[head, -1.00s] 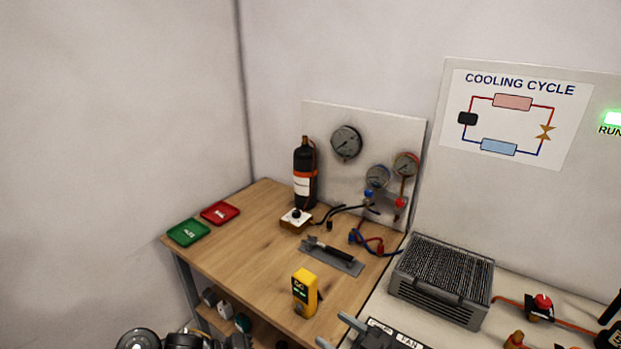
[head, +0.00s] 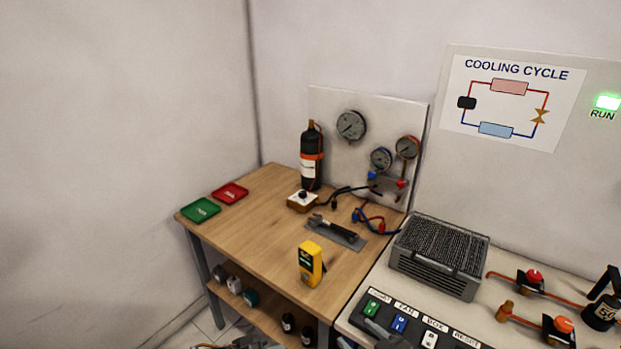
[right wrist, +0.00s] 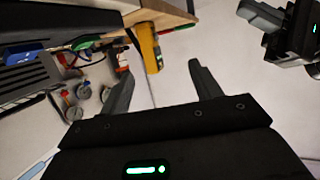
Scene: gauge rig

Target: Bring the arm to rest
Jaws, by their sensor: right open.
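My right gripper shows at the bottom edge of the head view (head: 366,335), its grey fingers partly cut off in front of the button panel. In the right wrist view its two fingers stand apart with nothing between them (right wrist: 160,78). My left gripper is at the upper right of the right wrist view (right wrist: 268,20), cut off by the frame; its jaws cannot be made out. No object is held in the right gripper.
The wooden bench (head: 240,240) holds a yellow meter (head: 311,263), a black bottle (head: 311,160), a green tray (head: 201,210) and a red tray (head: 230,193). The button panel (head: 410,325) and finned grey unit (head: 440,255) stand right. Floor left of the bench looks clear.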

